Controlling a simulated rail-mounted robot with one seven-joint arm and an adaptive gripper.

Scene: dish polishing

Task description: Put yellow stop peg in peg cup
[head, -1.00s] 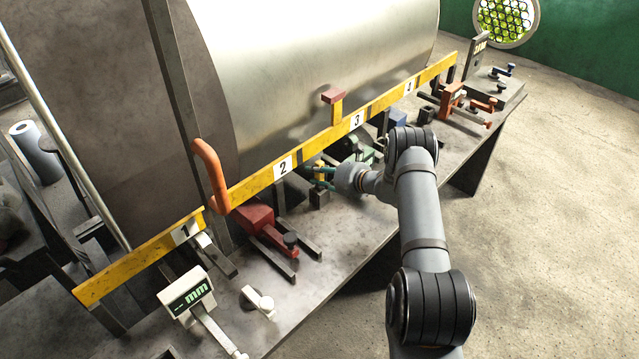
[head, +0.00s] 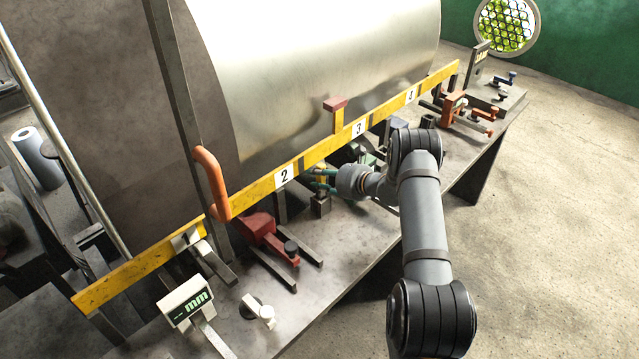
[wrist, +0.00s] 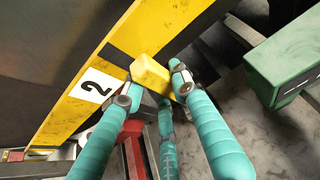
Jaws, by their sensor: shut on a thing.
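The yellow stop peg (wrist: 153,76) is between the teal fingers of my gripper (wrist: 152,88) in the wrist view, just beside the yellow rail near label 2. My gripper is shut on the peg. In the head view my gripper (head: 322,180) is in front of the rail, right of label 2, with the peg (head: 321,185) showing small between the fingers. A small dark square block, which looks like the peg cup (head: 320,208), stands on the table directly below it. I cannot tell whether the peg touches or enters it. The cup is not clear in the wrist view.
The yellow rail (head: 255,190) runs along the large metal drum (head: 320,70). A red clamp (head: 262,232) stands to the left of my gripper, and a green block (wrist: 285,65) is close on the right. A digital gauge (head: 185,300) stands front left.

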